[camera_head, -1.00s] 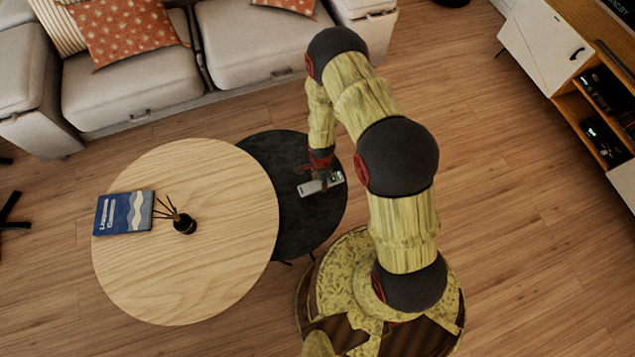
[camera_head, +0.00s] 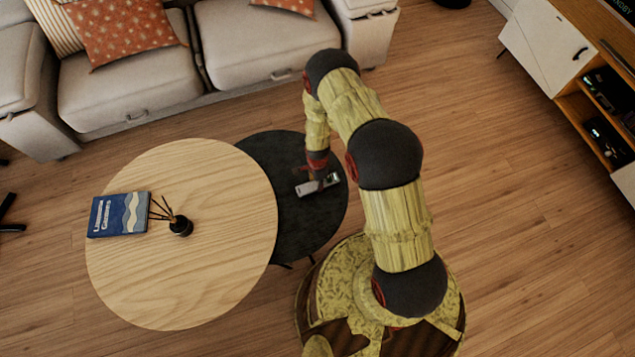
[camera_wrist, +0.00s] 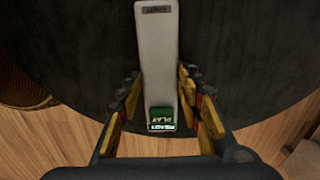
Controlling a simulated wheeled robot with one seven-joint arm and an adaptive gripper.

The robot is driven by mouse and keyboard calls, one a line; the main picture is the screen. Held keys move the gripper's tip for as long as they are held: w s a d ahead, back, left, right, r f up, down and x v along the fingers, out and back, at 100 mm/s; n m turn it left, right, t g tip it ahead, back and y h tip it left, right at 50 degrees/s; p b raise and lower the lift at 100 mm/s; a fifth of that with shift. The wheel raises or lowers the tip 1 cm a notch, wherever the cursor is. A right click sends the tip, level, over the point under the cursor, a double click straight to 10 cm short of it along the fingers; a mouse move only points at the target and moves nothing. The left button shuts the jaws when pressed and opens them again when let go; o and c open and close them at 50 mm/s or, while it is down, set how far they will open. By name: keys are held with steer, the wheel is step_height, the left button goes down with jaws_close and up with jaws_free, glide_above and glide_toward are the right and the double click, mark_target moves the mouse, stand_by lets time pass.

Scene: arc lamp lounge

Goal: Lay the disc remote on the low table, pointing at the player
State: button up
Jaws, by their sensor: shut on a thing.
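The disc remote (camera_head: 312,187) is a slim pale grey bar with a green end marked "PLAY", seen close in the wrist view (camera_wrist: 157,60). My gripper (camera_head: 319,181) is shut on it near the green end, with a finger on each side (camera_wrist: 166,117). The remote is over the dark round low table (camera_head: 305,225); I cannot tell whether it touches the top. In the head view its length runs left to right, slightly tilted. A device with small lights (camera_head: 603,132), perhaps the player, is in the wooden media cabinet at the right.
A taller-looking light wood round table (camera_head: 215,270) overlaps the dark table's left side, bearing a blue book (camera_head: 119,214) and a black reed diffuser (camera_head: 180,226). A beige sofa (camera_head: 130,92) stands behind. Open wood floor (camera_head: 480,140) lies between the dark table and the cabinet (camera_head: 570,100).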

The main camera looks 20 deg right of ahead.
steer(key=shift+f, duration=0.15)
steer(key=o, duration=1.3)
steer(key=shift+o, duration=0.2)
step_height(320, 180, up, 48)
steer(key=w+n+t+p, duration=0.3)
steer(key=n+p, duration=0.1)
steer(key=n, duration=0.4)
steer(key=s+r+n+t, duration=0.1)
steer(key=s+r+n, duration=0.1)
steer(key=s+r, duration=0.45)
steer(key=s+r+n, duration=0.2)
steer(key=s+r, duration=0.2)
steer(key=r, duration=0.5)
steer(key=s+r+n+t, duration=0.1)
steer(key=s+r+n, duration=0.4)
steer(key=s, duration=0.9)
step_height(320, 180, up, 2)
steer(key=shift+r+t, duration=0.2)
steer(key=shift+t, duration=0.1)
